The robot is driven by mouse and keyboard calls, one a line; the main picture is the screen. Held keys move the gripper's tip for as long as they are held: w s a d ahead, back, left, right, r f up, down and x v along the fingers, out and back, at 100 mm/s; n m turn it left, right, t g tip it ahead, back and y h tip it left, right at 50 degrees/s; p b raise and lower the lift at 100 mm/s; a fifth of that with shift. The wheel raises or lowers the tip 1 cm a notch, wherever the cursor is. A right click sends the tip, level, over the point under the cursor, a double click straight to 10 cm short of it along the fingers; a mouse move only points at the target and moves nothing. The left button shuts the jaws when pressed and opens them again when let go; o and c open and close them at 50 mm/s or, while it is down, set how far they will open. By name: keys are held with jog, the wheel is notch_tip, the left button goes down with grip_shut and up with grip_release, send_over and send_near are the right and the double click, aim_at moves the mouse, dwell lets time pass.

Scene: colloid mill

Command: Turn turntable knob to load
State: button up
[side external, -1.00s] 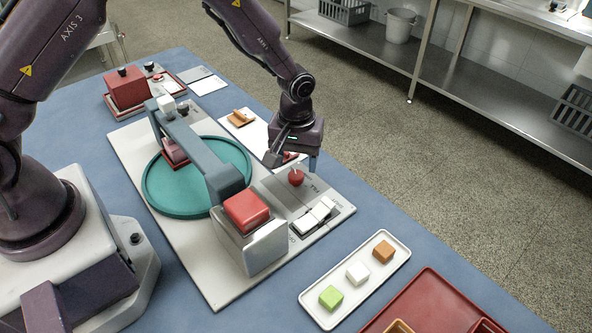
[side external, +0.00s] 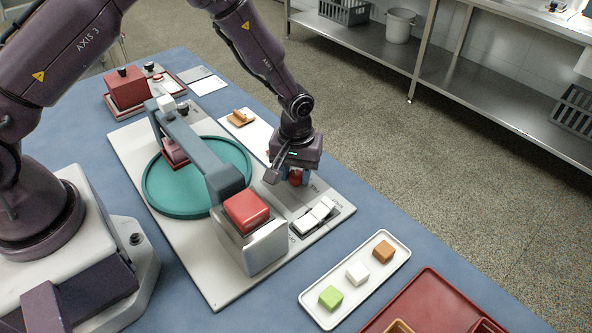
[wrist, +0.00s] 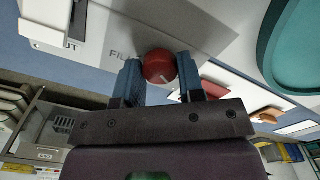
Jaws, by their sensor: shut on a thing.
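The turntable knob is a round red knob (side external: 295,177) with a pale line on its top, on the grey panel of the machine base. In the wrist view the red knob (wrist: 159,66) sits between my two blue fingers. My gripper (side external: 290,178) points down over the panel and is shut on the knob; it also shows in the wrist view (wrist: 160,80). In the wrist view, "FILL" is printed beside the knob; other position labels near it are hidden or too small to read. The teal turntable (side external: 160,190) lies left of the knob, under the blue-grey bridge.
White rocker switches (side external: 315,216) sit just in front of the knob. A silver block with a red top (side external: 247,209) stands to their left. A white tray (side external: 310,297) with coloured cubes and a red tray (side external: 440,297) lie nearer the front.

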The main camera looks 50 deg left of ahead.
aim_at(296, 174)
jog(key=m, duration=0.5)
jog(key=shift+m, duration=0.3)
jog(key=m, duration=0.5)
jog(key=shift+m, duration=0.7)
jog(key=o, duration=0.9)
notch_tip(296, 174, up, 13)
